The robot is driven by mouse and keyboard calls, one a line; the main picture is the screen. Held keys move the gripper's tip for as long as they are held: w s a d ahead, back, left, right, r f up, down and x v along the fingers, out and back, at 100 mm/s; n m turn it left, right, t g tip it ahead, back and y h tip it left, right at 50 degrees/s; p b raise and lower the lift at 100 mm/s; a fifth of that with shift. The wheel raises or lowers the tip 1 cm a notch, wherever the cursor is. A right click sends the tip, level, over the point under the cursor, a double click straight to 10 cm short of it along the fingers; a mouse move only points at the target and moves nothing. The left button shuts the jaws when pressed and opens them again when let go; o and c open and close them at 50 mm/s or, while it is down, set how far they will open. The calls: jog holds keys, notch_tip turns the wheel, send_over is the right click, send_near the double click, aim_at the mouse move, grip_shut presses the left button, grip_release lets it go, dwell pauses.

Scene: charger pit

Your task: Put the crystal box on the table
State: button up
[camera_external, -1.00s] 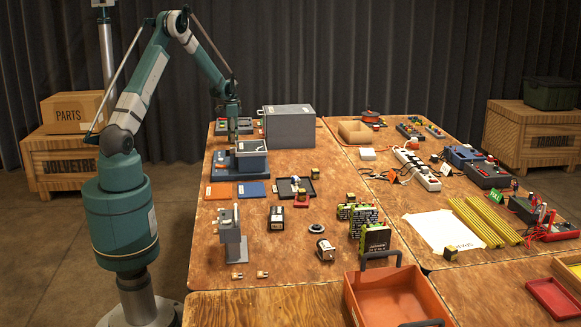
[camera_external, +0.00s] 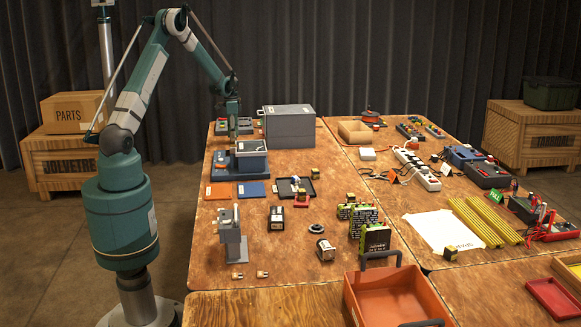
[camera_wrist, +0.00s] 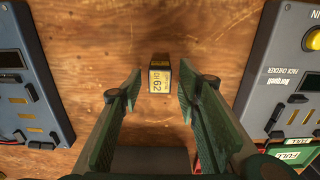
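A small dark box with a yellow label reading "CH" and "62" (camera_wrist: 159,76), which looks like the crystal box, is in the upper middle of the wrist view. It appears to rest on the bare wooden table (camera_wrist: 100,60). My gripper (camera_wrist: 159,87) is open, with one finger on each side of the box and a visible gap to both. In the external view my gripper (camera_external: 233,134) points down at the far left of the table. It is partly hidden behind a blue-grey device (camera_external: 222,165), and the box cannot be made out there.
In the wrist view, a grey pack checker (camera_wrist: 290,75) stands close on the right and another grey device (camera_wrist: 28,80) on the left. A large grey case (camera_external: 289,130) stands right of my gripper in the external view. Other small yellow-and-black boxes (camera_external: 450,253) lie about the table.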

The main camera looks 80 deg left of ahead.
notch_tip(320, 180, up, 10)
jog(key=p, duration=0.1)
jog(key=shift+r, duration=0.2)
dwell(0.8)
dwell(0.4)
